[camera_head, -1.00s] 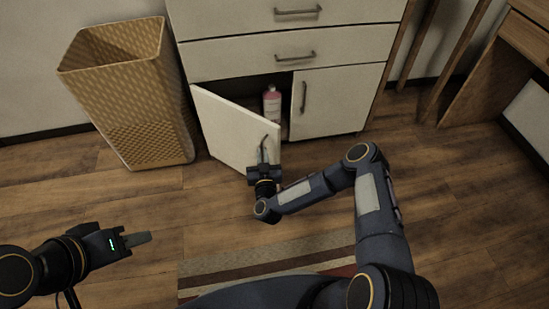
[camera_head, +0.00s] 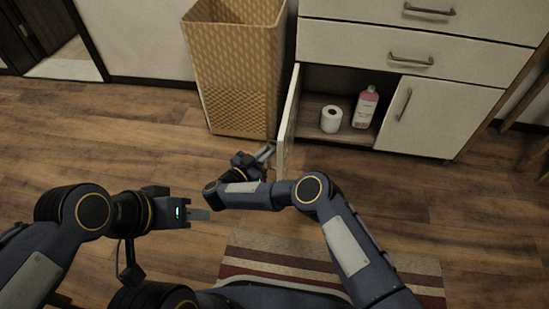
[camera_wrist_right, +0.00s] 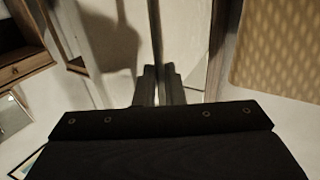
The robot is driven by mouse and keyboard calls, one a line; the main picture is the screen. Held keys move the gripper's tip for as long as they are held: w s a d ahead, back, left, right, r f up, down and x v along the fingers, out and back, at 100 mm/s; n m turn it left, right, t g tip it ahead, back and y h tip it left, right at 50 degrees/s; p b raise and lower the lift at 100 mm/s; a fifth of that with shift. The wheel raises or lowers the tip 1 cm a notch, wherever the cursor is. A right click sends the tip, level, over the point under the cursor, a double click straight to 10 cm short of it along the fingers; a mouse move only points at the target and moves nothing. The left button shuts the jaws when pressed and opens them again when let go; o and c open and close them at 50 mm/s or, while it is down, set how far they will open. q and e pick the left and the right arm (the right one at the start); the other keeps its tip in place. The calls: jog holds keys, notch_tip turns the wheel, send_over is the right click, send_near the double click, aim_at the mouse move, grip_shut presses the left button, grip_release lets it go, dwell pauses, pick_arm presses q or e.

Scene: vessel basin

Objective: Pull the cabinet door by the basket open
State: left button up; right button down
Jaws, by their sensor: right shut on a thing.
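The cabinet door (camera_head: 288,125) by the basket stands swung out, roughly square to the cabinet front, and is seen nearly edge-on in the head view. The woven basket (camera_head: 238,85) stands just left of it. My right gripper (camera_head: 265,153) is at the outer edge of the door, on its basket side, shut on the door handle, which is mostly hidden. Its fingers (camera_wrist_right: 158,86) show against a pale surface in the wrist view. My left gripper (camera_head: 201,215) is over the floor at the lower left, away from the door. Its fingers are seen side-on, so their gap is hidden.
Inside the open cabinet are a white paper roll (camera_head: 331,119) and a pink bottle (camera_head: 365,107). The right cabinet door (camera_head: 425,117) is closed, with drawers above it. A striped rug (camera_head: 330,262) lies in front. The wooden floor at left is clear.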

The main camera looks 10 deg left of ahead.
pick_arm(q)
jog(key=shift+a+f, duration=0.35)
pick_arm(e)
jog(key=shift+w+a+r+m+h, duration=0.25)
jog(key=shift+w+a+m+h, duration=0.1)
jog(key=shift+w+h, duration=0.1)
jog(key=c, duration=1.5)
grip_release()
jog(key=shift+f, duration=0.1)
pick_arm(q)
jog(key=shift+w, duration=0.15)
pick_arm(e)
jog(key=shift+s+a, duration=0.1)
jog(key=shift+s, duration=0.05)
